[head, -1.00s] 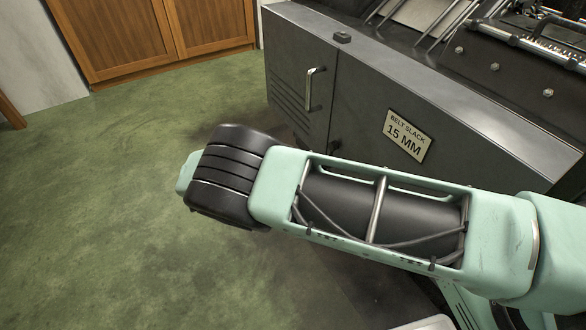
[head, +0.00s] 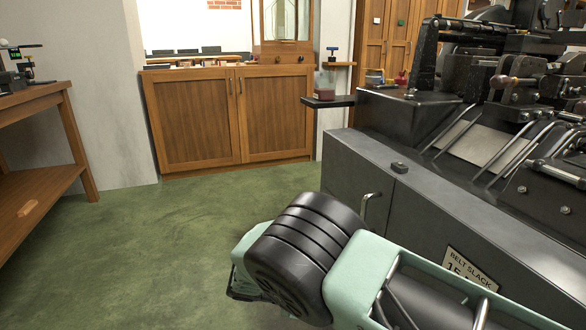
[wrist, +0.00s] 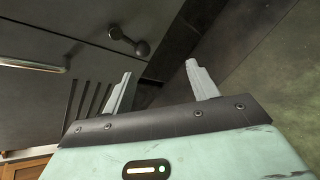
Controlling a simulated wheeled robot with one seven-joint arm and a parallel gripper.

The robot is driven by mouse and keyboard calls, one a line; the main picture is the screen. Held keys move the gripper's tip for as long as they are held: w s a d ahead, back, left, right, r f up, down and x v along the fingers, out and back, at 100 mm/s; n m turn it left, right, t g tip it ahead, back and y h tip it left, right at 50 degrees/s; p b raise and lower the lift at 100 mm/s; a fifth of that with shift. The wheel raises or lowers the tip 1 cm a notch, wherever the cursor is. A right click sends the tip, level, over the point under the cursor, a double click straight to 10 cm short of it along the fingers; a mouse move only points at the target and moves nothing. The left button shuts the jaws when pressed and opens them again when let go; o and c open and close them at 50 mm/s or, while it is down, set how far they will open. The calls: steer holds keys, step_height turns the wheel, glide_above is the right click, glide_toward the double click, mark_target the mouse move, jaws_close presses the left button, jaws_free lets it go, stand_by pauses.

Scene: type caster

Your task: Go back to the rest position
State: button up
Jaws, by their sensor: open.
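My gripper (wrist: 160,82) shows in the wrist view with its two pale fingers apart and nothing between them. Beyond the fingers are the dark machine cabinet (wrist: 70,60) and the floor. In the head view my mint-green arm with its black ribbed joint reaches in from the lower right, beside the front of the machine cabinet (head: 400,215). The gripper itself is hidden in the head view.
The type caster (head: 500,90) stands on the cabinet at right. A wooden cupboard (head: 215,118) is against the back wall, and a wooden table (head: 35,100) is at left. A small dark shelf (head: 328,101) juts from the machine. The green floor (head: 180,245) between is clear.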

steer(key=s+d+r+m+g+y, duration=0.1)
steer(key=s+r+m+g+y, duration=0.25)
steer(key=s+r+y, duration=1.05)
steer(key=s+d+r+t+h, duration=0.1)
steer(key=s+d+r, duration=0.2)
steer(key=s+r, duration=0.3)
steer(key=s+d+r, duration=0.2)
steer(key=s+r, duration=0.1)
steer(key=s, duration=0.6)
step_height(320, 180, up, 33)
steer(key=p, duration=3.3)
steer(key=shift+w+m, duration=0.15)
steer(key=shift+m, duration=0.3)
